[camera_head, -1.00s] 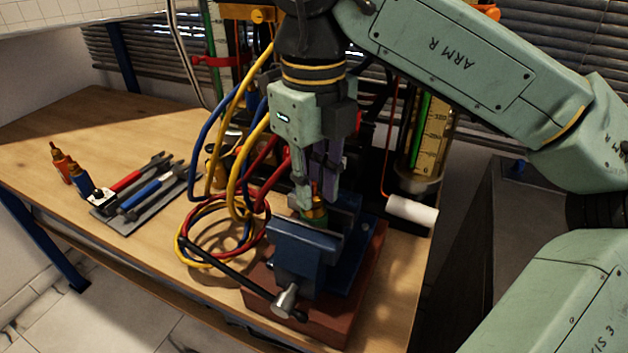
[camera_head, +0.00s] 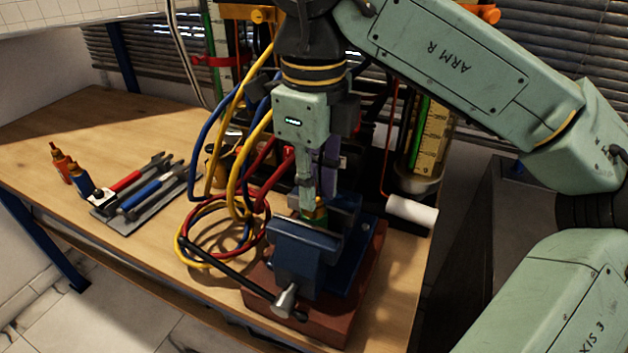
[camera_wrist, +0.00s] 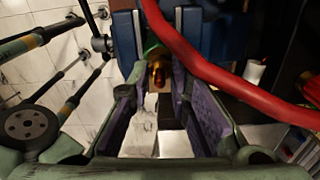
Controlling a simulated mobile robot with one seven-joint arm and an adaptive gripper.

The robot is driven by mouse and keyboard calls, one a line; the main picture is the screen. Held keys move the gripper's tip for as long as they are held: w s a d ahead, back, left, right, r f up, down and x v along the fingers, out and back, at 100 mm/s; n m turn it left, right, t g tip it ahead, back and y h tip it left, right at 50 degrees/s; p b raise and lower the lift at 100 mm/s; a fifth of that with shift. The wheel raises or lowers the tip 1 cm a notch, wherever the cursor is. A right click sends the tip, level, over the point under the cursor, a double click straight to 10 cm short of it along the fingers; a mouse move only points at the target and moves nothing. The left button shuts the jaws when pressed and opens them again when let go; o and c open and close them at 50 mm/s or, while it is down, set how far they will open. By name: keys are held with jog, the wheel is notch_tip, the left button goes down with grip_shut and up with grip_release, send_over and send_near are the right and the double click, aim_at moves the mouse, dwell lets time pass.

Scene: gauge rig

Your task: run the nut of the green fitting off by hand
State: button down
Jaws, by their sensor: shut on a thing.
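The green fitting (camera_head: 319,214) stands in the jaws of the blue vise (camera_head: 296,254), partly hidden by my fingers in the head view. In the wrist view its brass nut (camera_wrist: 158,72) shows between my fingertips, with a bit of green (camera_wrist: 150,44) behind it. My gripper (camera_head: 314,206) points down over the vise and is shut on the nut. Its purple-padded fingers lie on both sides of the brass in the wrist view (camera_wrist: 159,80). The exact contact is hard to see.
Red, blue and yellow hoses (camera_head: 222,232) coil left of the vise; a red hose (camera_wrist: 215,75) crosses close by in the wrist view. Wrenches (camera_head: 140,192) lie on a grey mat at left, beside small orange and blue bottles (camera_head: 80,182). A gauge column (camera_head: 428,140) stands behind right.

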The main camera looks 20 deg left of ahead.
jog(key=c, duration=1.5)
grip_release()
notch_tip(320, 180, up, 8)
jog(key=shift+f, duration=0.2)
jog(key=shift+s+f, duration=0.1)
